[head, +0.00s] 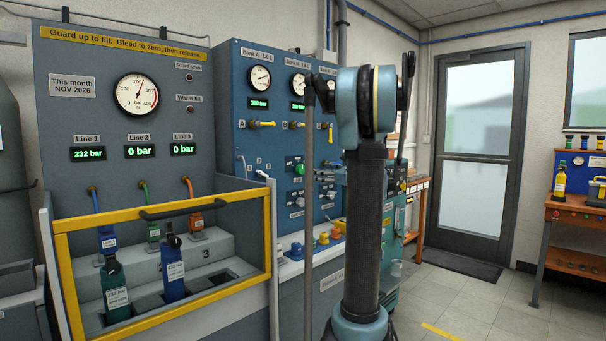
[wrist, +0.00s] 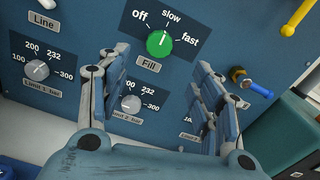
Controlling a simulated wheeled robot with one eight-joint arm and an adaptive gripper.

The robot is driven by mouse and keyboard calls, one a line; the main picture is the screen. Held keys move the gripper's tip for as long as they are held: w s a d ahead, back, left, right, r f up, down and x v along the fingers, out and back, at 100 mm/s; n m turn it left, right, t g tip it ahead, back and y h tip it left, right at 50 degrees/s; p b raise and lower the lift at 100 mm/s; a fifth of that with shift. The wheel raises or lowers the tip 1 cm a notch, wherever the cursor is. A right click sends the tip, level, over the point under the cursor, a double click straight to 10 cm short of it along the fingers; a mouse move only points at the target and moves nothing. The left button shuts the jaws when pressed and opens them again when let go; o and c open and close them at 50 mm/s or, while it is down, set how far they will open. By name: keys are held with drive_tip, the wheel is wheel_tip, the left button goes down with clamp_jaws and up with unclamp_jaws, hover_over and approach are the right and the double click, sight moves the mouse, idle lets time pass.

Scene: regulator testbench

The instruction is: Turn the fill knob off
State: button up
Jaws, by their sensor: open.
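The green fill knob (wrist: 159,43) is on the blue panel in the wrist view, above a "Fill" label. Its dial plate reads off at left, slow at top and fast at right. The white mark on the knob points up, roughly toward slow. My gripper (wrist: 163,62) is open, its two blue-padded fingers apart and reaching toward the panel. The knob shows between and slightly beyond the fingertips, with nothing gripped; I cannot tell the exact distance. In the head view a small green knob (head: 299,171) shows on the panel left of my arm, and my gripper is not clear.
A grey limit knob (wrist: 38,70) sits at left, and another limit knob (wrist: 130,103) shows between the fingers. A blue-handled valve (wrist: 254,86) juts out right of the right finger. A yellow handle (wrist: 297,18) is at upper right. A yellow-framed guard (head: 165,213) stands at left.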

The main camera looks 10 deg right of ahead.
sight(303, 169)
drive_tip(key=x, duration=1.2)
drive_tip(key=shift+c, duration=0.5)
drive_tip(key=c, duration=1)
